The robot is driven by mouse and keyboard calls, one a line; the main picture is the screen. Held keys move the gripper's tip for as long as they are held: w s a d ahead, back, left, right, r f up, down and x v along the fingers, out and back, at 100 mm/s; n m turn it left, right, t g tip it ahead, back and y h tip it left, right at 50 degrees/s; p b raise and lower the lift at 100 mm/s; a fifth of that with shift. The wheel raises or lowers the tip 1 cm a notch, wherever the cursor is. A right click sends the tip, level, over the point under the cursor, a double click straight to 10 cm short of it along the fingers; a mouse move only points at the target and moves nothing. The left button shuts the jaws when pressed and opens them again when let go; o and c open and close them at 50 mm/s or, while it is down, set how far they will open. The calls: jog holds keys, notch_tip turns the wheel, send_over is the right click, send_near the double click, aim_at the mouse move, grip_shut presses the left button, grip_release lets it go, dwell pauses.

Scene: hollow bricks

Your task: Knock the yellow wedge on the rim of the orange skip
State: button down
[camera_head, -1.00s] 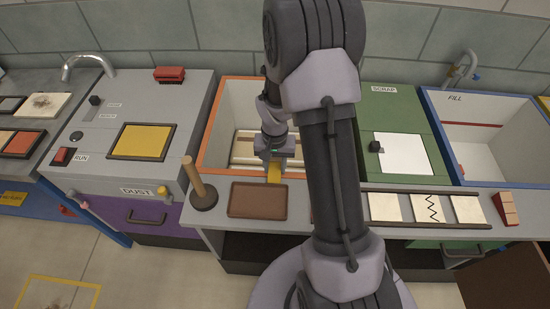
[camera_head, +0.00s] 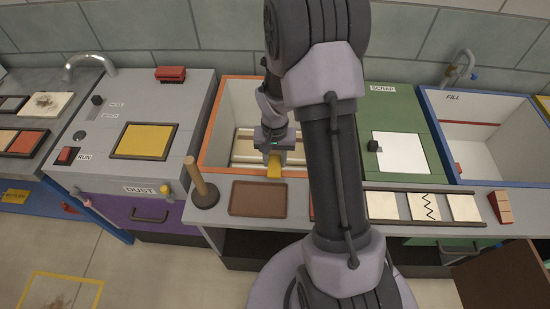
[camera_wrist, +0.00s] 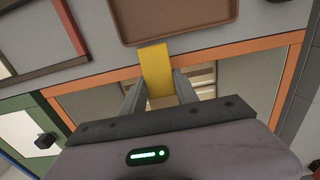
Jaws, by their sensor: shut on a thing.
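The orange skip (camera_head: 237,174) is a pale-walled open bin with an orange rim, behind the front ledge. My gripper (camera_head: 274,158) is over the skip's front edge, shut on the yellow wedge (camera_head: 274,169). In the wrist view the yellow wedge (camera_wrist: 155,68) sits between both fingers of my gripper (camera_wrist: 159,88), and its far end overlaps the orange rim (camera_wrist: 222,55). I cannot tell whether the wedge touches the rim. My arm hides the right part of the skip.
A brown tray (camera_head: 258,198) lies on the ledge just in front of the skip. An upright wooden handle on a dark round base (camera_head: 204,195) stands left of it. Pale tiles (camera_head: 422,207) lie in a rack to the right. Pale slatted pieces (camera_head: 243,146) lie inside the skip.

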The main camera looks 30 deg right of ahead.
aim_at(275, 160)
notch_tip(275, 160, down, 4)
jog(key=shift+r+b, duration=0.2)
jog(key=shift+b, duration=0.7)
jog(key=shift+s+r, duration=0.1)
jog(key=shift+r, duration=0.15)
jog(key=shift+p, duration=0.35)
jog(key=shift+w+r+p, duration=0.2)
jog(key=shift+r+p, duration=0.15)
jog(key=shift+r, duration=0.05)
notch_tip(275, 160, up, 5)
jog(key=p, duration=0.3)
jog(key=shift+p, duration=0.3)
jog(key=shift+s+f, duration=0.1)
jog(key=shift+f, duration=0.05)
